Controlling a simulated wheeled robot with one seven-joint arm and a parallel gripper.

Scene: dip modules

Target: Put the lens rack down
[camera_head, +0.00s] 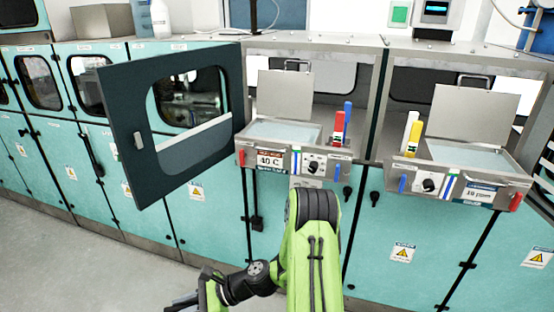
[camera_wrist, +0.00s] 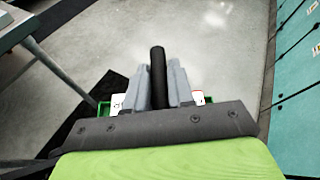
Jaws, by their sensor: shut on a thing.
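My gripper (camera_wrist: 158,88) is shut on the black upright handle of the lens rack (camera_wrist: 157,58) in the wrist view. Green and white parts show at both sides behind the fingers and seem to belong to the rack; most of it is hidden by my gripper. In the head view my gripper (camera_head: 184,303) is at the bottom edge, left of centre, low in front of the teal cabinets and partly cut off. The rack cannot be made out there. Grey floor shows beyond the handle in the wrist view.
Two dip modules stand open with lids raised: the left bath (camera_head: 284,131), labelled 40 C, and the right bath (camera_head: 466,153). Red, blue and yellow handles stand beside them. A dark door (camera_head: 165,175) swings out left of the left bath. The floor (camera_head: 90,270) at lower left is clear.

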